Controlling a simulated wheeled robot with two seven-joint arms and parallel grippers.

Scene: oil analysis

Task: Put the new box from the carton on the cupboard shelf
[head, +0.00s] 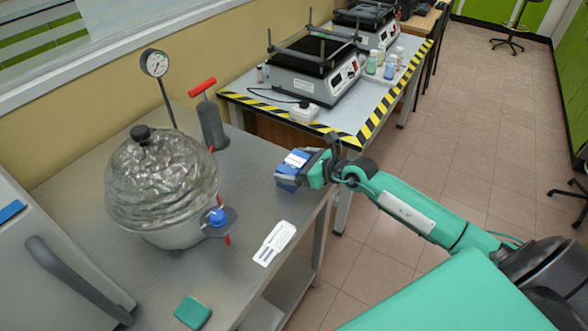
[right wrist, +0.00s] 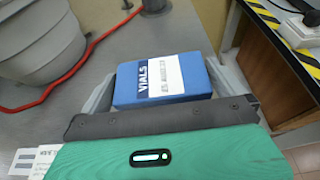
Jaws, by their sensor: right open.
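A blue box with a white label reading VIALS (right wrist: 165,85) is at the right edge of the metal bench; it also shows in the head view (head: 288,178). My right gripper (head: 297,168) is at the box with its jaws open. In the right wrist view the box lies between the two grey fingers, one on each side of it. I cannot tell whether they touch it. My left gripper is not in view. I see no carton and no cupboard shelf that I can name for sure.
On the metal bench (head: 247,190) stand a silver domed vessel (head: 162,185), a gauge (head: 155,63), a red-handled pump (head: 209,120), a green block (head: 193,312) and a label sheet (head: 274,243). A striped-edge table (head: 345,120) with shakers stands behind. A grey cabinet-like body (head: 40,250) is at left.

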